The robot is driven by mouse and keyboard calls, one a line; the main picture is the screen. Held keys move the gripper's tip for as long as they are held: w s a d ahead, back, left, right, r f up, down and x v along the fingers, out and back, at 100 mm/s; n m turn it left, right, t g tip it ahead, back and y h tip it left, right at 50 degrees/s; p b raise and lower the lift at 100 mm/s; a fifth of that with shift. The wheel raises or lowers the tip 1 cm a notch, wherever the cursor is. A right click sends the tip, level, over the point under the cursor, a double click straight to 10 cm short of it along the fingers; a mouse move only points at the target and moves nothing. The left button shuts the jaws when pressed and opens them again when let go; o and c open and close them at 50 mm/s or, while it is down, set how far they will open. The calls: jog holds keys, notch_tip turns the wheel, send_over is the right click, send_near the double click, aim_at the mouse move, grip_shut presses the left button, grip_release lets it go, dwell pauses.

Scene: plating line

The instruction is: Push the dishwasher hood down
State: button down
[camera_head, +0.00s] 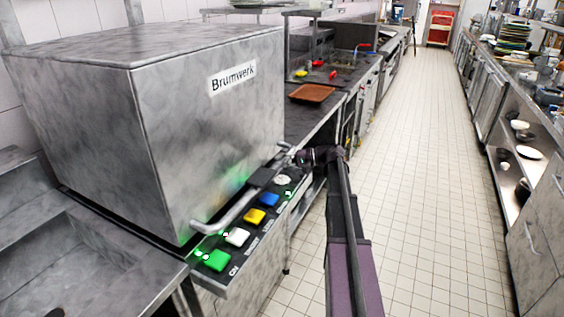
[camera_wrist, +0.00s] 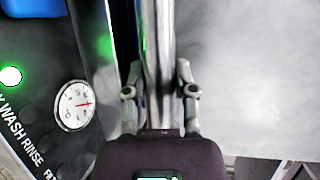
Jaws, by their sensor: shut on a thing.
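The dishwasher hood (camera_head: 210,120) is a large grey metal box labelled "Brumwerk" at the left of the head view. Its lower edge is down at the level of the counter, right behind the control panel (camera_head: 223,250). A bar handle (camera_head: 236,209) runs along its front, low over the panel. My gripper (camera_head: 290,158) is at the far end of this handle. In the wrist view my gripper (camera_wrist: 157,80) has one finger on each side of the handle bar (camera_wrist: 159,45) and is shut on it. The exact finger contact is hidden in the head view.
The panel has green, white, yellow and blue buttons and a round dial (camera_wrist: 76,105). A metal sink counter (camera_head: 75,270) is at the left. A brown tray (camera_head: 312,93) lies on the counter beyond. The tiled aisle (camera_head: 420,170) is clear; shelves with dishes (camera_head: 525,150) line the right.

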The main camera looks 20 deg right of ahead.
notch_tip(320, 180, down, 3)
jog(key=shift+r+b, duration=0.1)
jog(key=shift+b, duration=0.95)
jog(key=shift+s+a, duration=0.1)
jog(key=shift+s, duration=0.05)
jog(key=shift+c, duration=2)
grip_release()
